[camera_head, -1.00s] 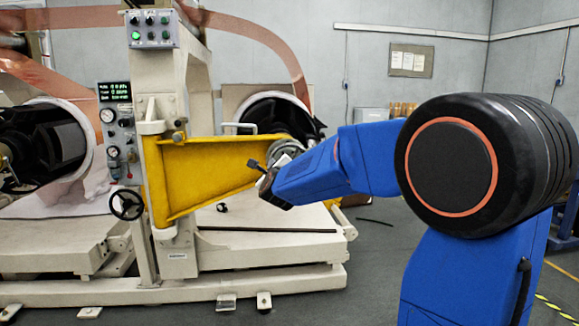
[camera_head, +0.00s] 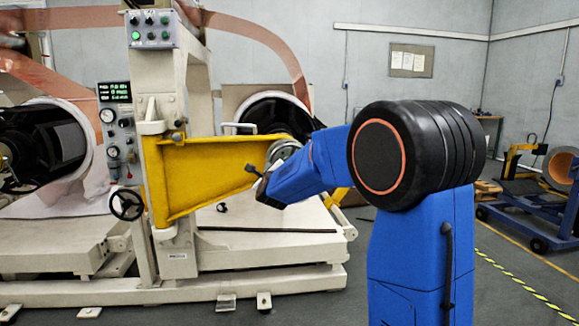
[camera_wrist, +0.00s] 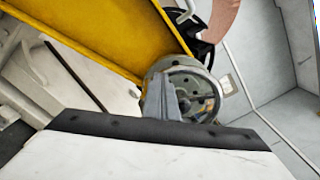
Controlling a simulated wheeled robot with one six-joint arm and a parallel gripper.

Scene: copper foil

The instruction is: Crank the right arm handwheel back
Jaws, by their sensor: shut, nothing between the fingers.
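A yellow arm (camera_head: 205,172) reaches right from the cream machine column. At its right end is a grey round hub (camera_head: 283,150), partly hidden behind my blue arm. In the wrist view, this end carries a spoked wheel with a thin rim (camera_wrist: 210,100), beside the yellow arm's tip. My gripper (camera_wrist: 164,84) is shut and empty, its grey fingers overlapping the wheel's left part; I cannot tell whether they touch it. Another black handwheel (camera_head: 127,204) sits on the column.
A control box (camera_head: 151,29) with buttons tops the column. Copper foil (camera_head: 250,32) arcs over the machine. A cream base (camera_head: 270,247) lies below the yellow arm. Blue and yellow equipment (camera_head: 530,212) stands at the right, beyond a striped floor line. Grey floor is clear at lower right.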

